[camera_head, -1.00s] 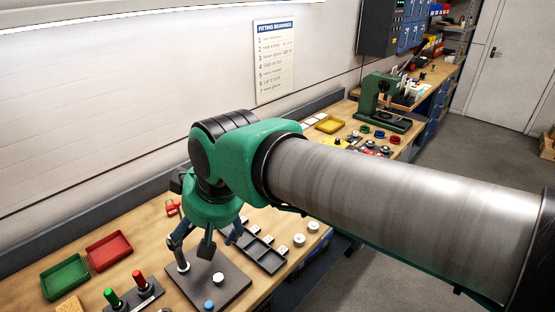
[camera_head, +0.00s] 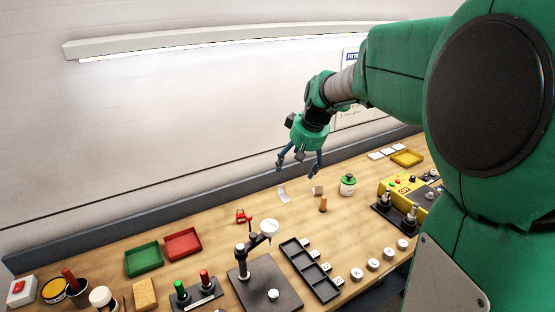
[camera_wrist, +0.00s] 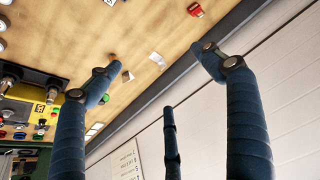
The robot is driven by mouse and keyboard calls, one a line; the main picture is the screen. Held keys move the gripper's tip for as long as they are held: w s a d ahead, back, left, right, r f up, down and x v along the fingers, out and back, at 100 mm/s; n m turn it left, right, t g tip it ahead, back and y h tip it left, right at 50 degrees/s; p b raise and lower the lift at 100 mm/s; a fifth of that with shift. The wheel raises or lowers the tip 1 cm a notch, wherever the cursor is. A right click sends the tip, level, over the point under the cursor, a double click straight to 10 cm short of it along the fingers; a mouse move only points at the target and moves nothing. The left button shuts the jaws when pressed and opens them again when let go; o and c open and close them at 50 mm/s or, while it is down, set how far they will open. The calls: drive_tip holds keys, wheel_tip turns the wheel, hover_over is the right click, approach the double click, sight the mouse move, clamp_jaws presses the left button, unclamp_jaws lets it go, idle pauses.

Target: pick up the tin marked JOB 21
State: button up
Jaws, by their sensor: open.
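A row of small white round tins stands at the bench's front right in the head view: one (camera_head: 402,244), then another (camera_head: 388,252), a third (camera_head: 373,264) and one more (camera_head: 357,274). Their markings are too small to read, so I cannot tell which is JOB 21. My gripper (camera_head: 300,166) is open and empty, raised above the back of the bench, well away from these tins. In the wrist view my gripper (camera_wrist: 156,62) has its blue fingers spread with nothing between them.
A dark compartment tray (camera_head: 308,268) and a stand on a dark plate (camera_head: 262,292) are left of the tins. Red (camera_head: 183,244) and green (camera_head: 143,259) trays lie left.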

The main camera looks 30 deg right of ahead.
drive_tip(key=w+d+f+p, duration=0.2)
drive_tip(key=w+d+f, duration=0.1)
drive_tip(key=d, duration=0.6)
drive_tip(key=w+d+f+p, duration=0.1)
drive_tip(key=w+d+f, duration=0.15)
drive_tip(key=d, duration=0.65)
drive_tip(key=m+p, duration=0.1)
drive_tip(key=p, duration=0.3)
approach(351, 176)
drive_tip(key=shift+s+a+r+h, duration=0.1)
drive_tip(key=shift+a+r+h, duration=0.2)
drive_tip(key=shift+r, duration=0.1)
drive_tip(key=shift+f, duration=0.1)
drive_tip(key=shift+b+x, duration=0.45)
drive_tip(key=shift+x, duration=3.8)
drive_tip(key=shift+f, duration=0.15)
drive_tip(key=shift+x, duration=2.4)
drive_tip(key=shift+c, duration=0.3)
